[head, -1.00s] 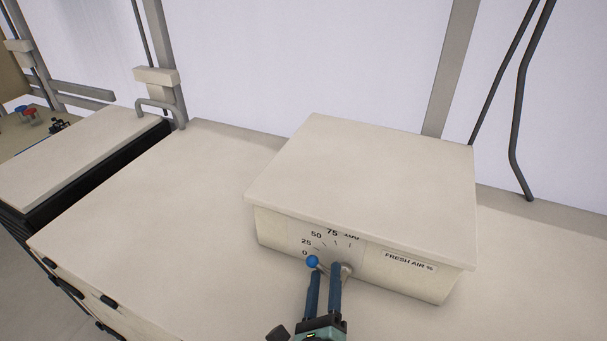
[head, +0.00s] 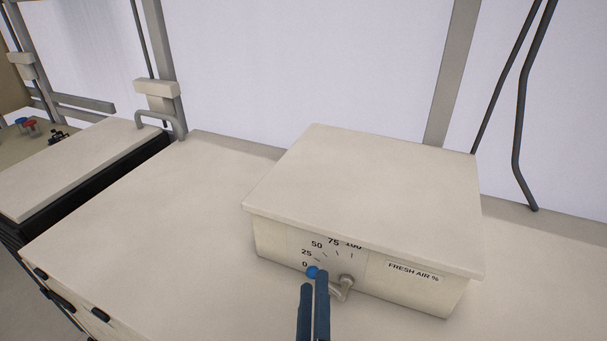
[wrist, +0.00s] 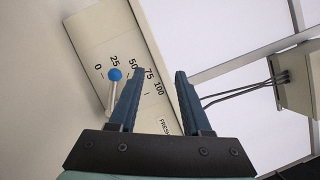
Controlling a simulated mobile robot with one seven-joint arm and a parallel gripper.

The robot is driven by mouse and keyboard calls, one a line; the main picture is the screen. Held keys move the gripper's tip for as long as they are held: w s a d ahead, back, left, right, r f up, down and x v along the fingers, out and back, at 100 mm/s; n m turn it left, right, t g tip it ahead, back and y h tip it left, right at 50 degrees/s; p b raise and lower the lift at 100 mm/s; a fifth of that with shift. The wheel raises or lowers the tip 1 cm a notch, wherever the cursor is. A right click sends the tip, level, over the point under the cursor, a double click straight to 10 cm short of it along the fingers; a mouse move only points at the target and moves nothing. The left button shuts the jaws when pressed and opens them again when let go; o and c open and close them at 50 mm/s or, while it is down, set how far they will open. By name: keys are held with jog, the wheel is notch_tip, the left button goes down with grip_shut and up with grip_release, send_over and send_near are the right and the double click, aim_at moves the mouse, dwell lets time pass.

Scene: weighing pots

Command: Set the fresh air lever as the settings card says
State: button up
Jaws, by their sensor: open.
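The fresh air lever has a blue ball knob (head: 313,272) and a pale metal arm on the front of a cream box (head: 360,185). Its dial runs from 0 to 100, beside a "FRESH AIR %" label (head: 413,272). The knob lies on the low-number side; in the wrist view the knob (wrist: 114,74) appears just under the 25 mark. The exact setting is unclear. My gripper (head: 314,279) is open and empty in front of the dial. In the wrist view the knob is outside the left finger, not between the fingers (wrist: 160,72). No settings card is in view.
The box stands on a wide cream bench top (head: 150,210), clear to the left of the box. A second pale-topped unit (head: 80,165) stands at far left. Dark bent rods (head: 517,130) rise behind the box. A grey post (head: 453,70) stands behind it.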

jog(key=w+a+r+n+t+y, duration=0.1)
jog(key=r+n, duration=0.5)
jog(key=r, duration=0.4)
jog(key=w+r+n+t+y+b, duration=0.1)
jog(key=w+r+n+t, duration=0.1)
jog(key=r+n, duration=0.4)
jog(key=shift+w+a+r+n+y, duration=0.15)
jog(key=shift+a+r+n+y, duration=0.2)
jog(key=shift+r, duration=2.2)
